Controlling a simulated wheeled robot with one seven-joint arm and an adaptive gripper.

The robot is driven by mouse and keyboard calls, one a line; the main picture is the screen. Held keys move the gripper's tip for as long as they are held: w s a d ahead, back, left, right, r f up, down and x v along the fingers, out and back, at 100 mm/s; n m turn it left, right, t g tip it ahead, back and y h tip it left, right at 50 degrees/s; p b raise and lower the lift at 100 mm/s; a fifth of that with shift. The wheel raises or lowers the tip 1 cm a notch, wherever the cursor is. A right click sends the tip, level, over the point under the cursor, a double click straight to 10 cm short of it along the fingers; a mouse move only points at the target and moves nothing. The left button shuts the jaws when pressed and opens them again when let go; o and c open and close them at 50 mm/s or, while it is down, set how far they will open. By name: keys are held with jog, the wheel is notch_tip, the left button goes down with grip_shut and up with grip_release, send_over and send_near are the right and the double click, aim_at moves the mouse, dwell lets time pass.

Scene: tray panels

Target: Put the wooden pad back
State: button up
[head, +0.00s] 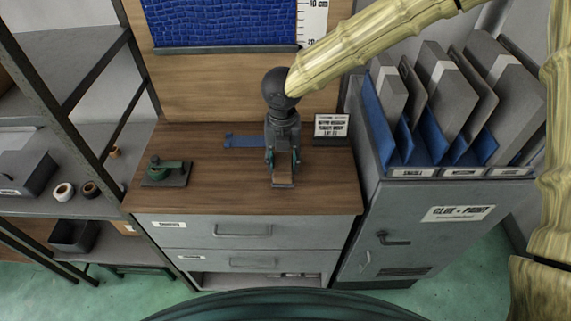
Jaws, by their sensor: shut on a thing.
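My gripper (283,163) points down over the wooden top of the drawer cabinet, right of its middle. Its fingers are shut on a small brown block, the wooden pad (284,181), at their tips. The pad's colour is close to the wooden top, and the gripper hides part of it. I cannot tell whether the pad touches the top or hangs just above it.
A green-handled device (166,172) on a dark base stands left on the wooden top (210,185). A blue strip (243,140) lies behind my gripper. A small sign (331,126) stands at the back right. A grey cabinet (440,225) holds upright folders on the right.

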aim_at(285, 166)
jog(key=shift+w+d, duration=0.2)
jog(key=shift+w, duration=0.15)
jog(key=shift+w+f+p, duration=0.1)
jog(key=shift+f+p, duration=0.7)
jog(key=shift+f, duration=1)
jog(key=o, duration=0.9)
jog(key=shift+d, duration=0.1)
jog(key=shift+r, duration=0.1)
notch_tip(285, 166, up, 12)
jog(key=shift+f+b, duration=0.1)
jog(key=shift+b, duration=0.95)
